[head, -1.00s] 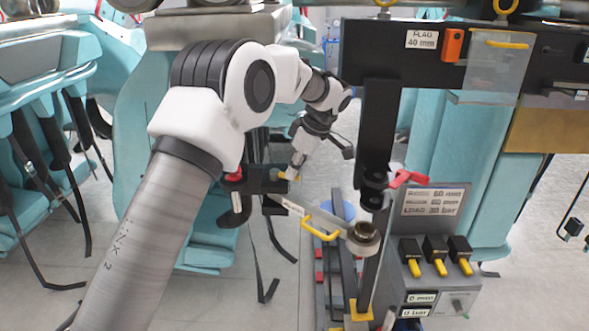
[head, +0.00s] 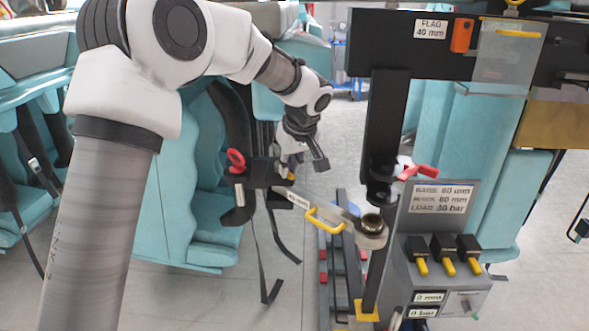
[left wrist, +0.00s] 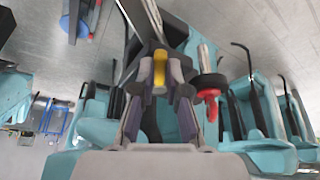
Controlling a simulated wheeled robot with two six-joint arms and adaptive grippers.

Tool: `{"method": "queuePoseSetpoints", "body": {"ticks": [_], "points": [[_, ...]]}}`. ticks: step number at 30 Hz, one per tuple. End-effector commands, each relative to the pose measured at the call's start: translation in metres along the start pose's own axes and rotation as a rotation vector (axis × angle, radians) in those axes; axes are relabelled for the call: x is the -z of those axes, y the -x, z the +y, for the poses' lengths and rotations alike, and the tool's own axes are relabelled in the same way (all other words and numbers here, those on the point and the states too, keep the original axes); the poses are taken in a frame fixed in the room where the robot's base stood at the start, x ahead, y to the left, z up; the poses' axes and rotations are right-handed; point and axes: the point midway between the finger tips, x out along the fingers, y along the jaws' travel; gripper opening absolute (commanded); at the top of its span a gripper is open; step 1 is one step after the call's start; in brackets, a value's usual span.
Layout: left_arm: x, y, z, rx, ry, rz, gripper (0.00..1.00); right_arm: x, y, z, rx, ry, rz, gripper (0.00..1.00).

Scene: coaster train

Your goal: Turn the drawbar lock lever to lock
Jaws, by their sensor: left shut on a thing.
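A small yellow grip (left wrist: 160,72), which looks like the lever's end, sits between the fingertips of my left gripper (left wrist: 160,85) in the left wrist view. In the head view my left gripper (head: 291,168) is shut on this yellow grip (head: 291,177), at the black end block (head: 262,172) of the drawbar. The drawbar (head: 345,222) is a grey bar with a yellow handle (head: 325,218) and a round eye (head: 372,224). The lever's body is mostly hidden by the fingers. My right gripper is not in view.
A red knob (head: 236,160) on a metal pin stands left of the gripper. A black post (head: 385,120) with a red lever (head: 418,172) rises at the right. A control box (head: 445,240) stands beside it. Teal seats (head: 205,210) lie behind.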

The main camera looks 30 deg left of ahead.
Motion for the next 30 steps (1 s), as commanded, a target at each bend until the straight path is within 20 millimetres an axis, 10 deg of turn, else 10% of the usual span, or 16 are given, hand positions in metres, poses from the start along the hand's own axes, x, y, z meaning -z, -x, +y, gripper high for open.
{"method": "queuePoseSetpoints", "body": {"ticks": [30], "points": [[0.005, -0.006, -0.029, -0.203, -0.505, -0.008, 0.00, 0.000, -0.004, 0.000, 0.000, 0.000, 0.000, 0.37]]}}
